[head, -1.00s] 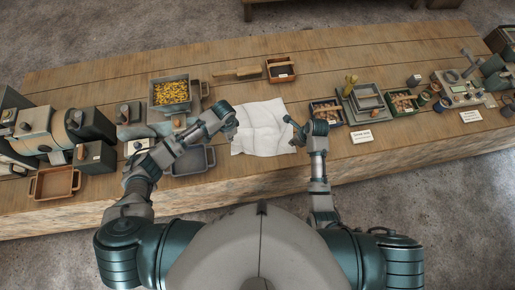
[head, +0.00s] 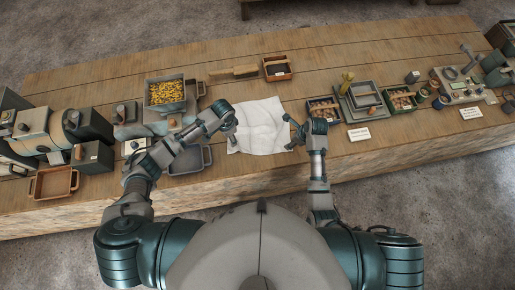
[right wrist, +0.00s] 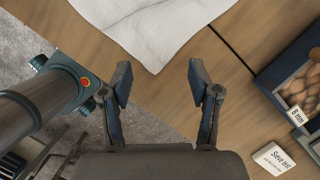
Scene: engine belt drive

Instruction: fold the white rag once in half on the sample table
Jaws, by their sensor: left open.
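The white rag (head: 259,127) lies flat and lightly creased on the wooden sample table (head: 225,183). My left gripper (head: 232,128) is open at the rag's left edge; its fingertips are small in the head view, and I cannot tell whether they touch the cloth. My right gripper (head: 290,124) is at the rag's right edge. In the right wrist view this gripper (right wrist: 159,82) is open and empty. There a corner of the rag (right wrist: 155,30) points in between the two fingertips; the gap in height cannot be told.
A bin of yellow pieces (head: 166,92) and a grey tray (head: 190,160) stand left of the rag. A brush (head: 234,73) and a small brown box (head: 278,68) lie behind it. Sorting boxes (head: 324,108) and a sign (head: 359,134) stand to the right.

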